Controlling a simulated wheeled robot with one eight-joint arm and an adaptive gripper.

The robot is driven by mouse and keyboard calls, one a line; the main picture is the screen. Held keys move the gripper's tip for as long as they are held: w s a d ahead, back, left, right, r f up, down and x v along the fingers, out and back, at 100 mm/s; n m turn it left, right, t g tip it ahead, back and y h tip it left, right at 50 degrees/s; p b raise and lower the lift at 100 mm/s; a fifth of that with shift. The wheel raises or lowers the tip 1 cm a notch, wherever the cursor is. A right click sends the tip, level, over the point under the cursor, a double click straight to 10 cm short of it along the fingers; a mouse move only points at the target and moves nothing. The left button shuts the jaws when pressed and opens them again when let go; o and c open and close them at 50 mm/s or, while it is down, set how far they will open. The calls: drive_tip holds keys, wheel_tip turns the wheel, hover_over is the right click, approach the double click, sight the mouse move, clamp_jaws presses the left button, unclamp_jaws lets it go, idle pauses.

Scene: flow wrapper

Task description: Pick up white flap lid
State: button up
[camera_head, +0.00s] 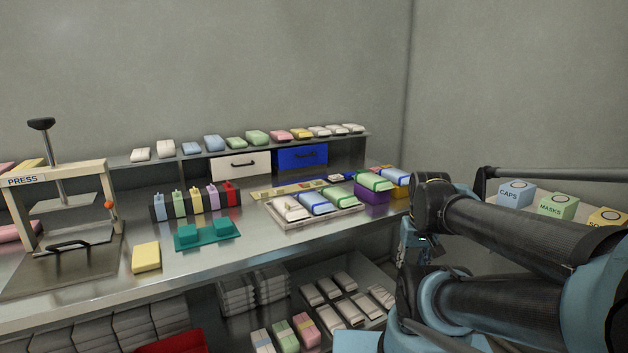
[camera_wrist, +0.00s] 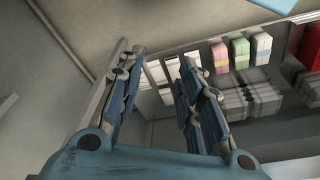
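I cannot tell for certain which thing is the white flap lid. A white piece (camera_head: 289,209) lies at the left end of a shallow tray (camera_head: 325,219) on the bench, beside blue and green pieces. Several small white pieces also stand on the raised shelf, such as the white piece (camera_head: 165,147). My gripper (camera_wrist: 162,56) is open and empty, with its two fingers apart in the wrist view. In the head view, my gripper hangs right of the bench, partly hidden by my arm, well away from the tray.
A purple box (camera_head: 371,195) stands right of the tray. A white drawer (camera_head: 240,165) and a blue drawer (camera_head: 303,158) sit under the shelf. A press (camera_head: 60,180) stands at left. White packs (camera_head: 347,312) lie below the bench. The bench front is mostly clear.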

drive_tip(key=shift+w+d, duration=0.1)
drive_tip(key=shift+w, duration=0.15)
